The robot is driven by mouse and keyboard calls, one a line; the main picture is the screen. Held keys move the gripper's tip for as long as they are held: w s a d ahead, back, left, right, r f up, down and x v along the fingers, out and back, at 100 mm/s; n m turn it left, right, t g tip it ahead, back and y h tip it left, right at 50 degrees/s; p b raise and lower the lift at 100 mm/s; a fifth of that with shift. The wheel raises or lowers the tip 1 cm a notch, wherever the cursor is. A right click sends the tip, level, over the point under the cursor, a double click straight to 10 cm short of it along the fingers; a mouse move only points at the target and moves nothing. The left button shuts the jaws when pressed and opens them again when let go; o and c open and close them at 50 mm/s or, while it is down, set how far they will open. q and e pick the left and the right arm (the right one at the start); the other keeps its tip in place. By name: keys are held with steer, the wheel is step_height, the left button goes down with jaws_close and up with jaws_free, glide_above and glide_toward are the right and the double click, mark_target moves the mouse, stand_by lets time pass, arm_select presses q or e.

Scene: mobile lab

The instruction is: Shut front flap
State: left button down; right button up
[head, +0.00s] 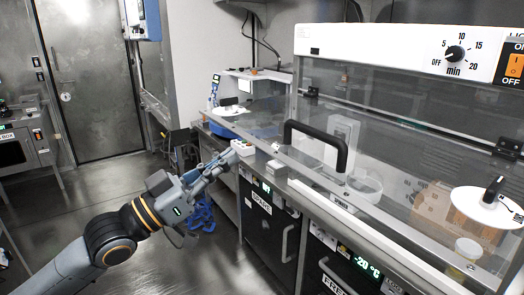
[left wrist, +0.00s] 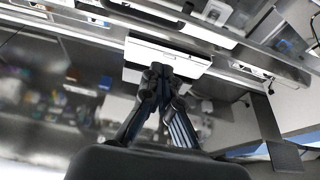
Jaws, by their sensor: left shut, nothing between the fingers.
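The front flap (head: 385,165) is a clear panel on the hood at the right of the head view. Hinges show along its upper edge, and a black bar handle (head: 318,143) is on it. It looks tilted outward from the hood, but I cannot tell its exact angle. My left gripper (head: 233,156) is shut and empty, left of and below the handle, and apart from it. Its closed fingers show in the left wrist view (left wrist: 160,78), close to a white box. I cannot tell whether they touch the box. My right gripper is out of view.
The small white box with coloured buttons (head: 243,147) is at the bench edge by my left fingertips. A dark cabinet (head: 265,220) and a freezer (head: 345,265) stand under the bench. The floor at left is clear.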

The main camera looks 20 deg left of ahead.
mark_target(264, 148)
arm_select(q)
steer(key=w+d+p, duration=0.1)
steer(key=w, duration=0.1)
steer(key=w+d+p, duration=0.1)
steer(key=w+d, duration=0.1)
steer(key=w+d+p, duration=0.2)
steer(key=shift+w+d+r, duration=0.15)
steer(key=shift+w+r, duration=0.05)
steer(key=shift+w, duration=0.2)
steer(key=shift+s+f, duration=0.1)
steer(key=shift+f, duration=0.55)
